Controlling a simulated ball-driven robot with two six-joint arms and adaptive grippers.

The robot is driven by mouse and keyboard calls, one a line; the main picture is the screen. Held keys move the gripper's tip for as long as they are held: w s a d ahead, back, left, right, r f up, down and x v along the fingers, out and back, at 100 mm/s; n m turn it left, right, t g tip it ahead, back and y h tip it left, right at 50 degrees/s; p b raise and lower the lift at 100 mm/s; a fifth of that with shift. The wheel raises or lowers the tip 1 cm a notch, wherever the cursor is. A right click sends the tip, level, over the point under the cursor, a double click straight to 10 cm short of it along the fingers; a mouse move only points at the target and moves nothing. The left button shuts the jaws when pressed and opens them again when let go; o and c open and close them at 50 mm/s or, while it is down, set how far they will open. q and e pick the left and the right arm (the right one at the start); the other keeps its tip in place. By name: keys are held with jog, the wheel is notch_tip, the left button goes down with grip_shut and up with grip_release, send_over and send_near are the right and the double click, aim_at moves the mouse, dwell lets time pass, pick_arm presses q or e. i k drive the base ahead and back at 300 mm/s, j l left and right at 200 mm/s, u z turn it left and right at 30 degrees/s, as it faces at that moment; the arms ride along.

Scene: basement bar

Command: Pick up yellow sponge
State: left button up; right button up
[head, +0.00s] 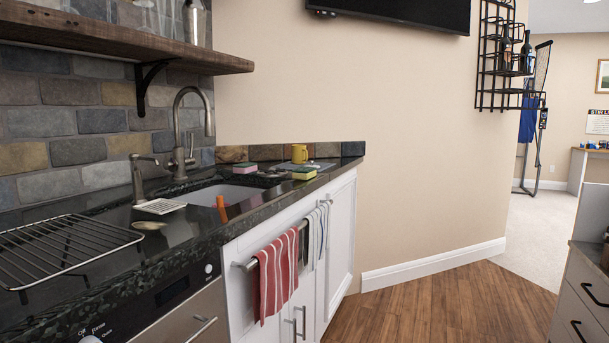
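A small sponge (304,173) with a yellow side and a green layer lies on the dark counter, right of the sink and near the counter's front edge. A second sponge (245,168), pink with a green layer, lies farther left behind the sink. Neither of my grippers shows in the head view.
A wire rack (62,245) is nearer. A red striped towel (275,275) hangs on the cabinet front. The wooden floor (430,308) is clear.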

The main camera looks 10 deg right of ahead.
aim_at(303, 173)
jog(key=u, duration=0.3)
jog(key=i+l+u, duration=0.55)
jog(key=l+u, duration=0.25)
